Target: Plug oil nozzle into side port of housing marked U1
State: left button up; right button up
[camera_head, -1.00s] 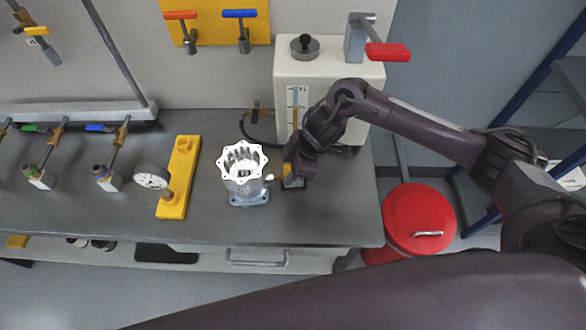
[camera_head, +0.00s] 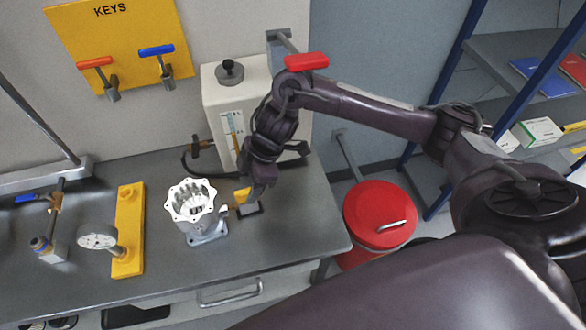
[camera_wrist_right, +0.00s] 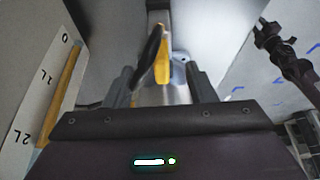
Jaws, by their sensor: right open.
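The white, scalloped, open-topped housing (camera_head: 192,203) stands upright on the bench; I cannot read a U1 mark on it. The yellow oil nozzle (camera_head: 242,196) is just right of the housing, at a small dark block on the bench. Its pale tip points towards the housing, and I cannot tell whether they touch. My right gripper (camera_head: 254,192) is low over the nozzle, and its arm partly hides it. In the right wrist view, its two fingers (camera_wrist_right: 160,88) are apart, with the yellow nozzle (camera_wrist_right: 164,58) between and beyond them. My left gripper is out of view.
The white oil tank (camera_head: 216,100) with a level gauge stands behind, with a dark hose at its left. A yellow bar with a dial gauge (camera_head: 128,230) lies left of the housing. A red bin (camera_head: 380,215) stands right of the bench (camera_head: 300,235). Bench right of the nozzle is clear.

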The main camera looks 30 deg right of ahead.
jog(key=s+d+b, duration=0.2)
jog(key=d+b, duration=0.1)
jog(key=d, duration=0.8)
jog(key=shift+s+f+b, duration=0.3)
jog(key=shift+b, duration=0.05)
jog(key=shift+d, duration=0.1)
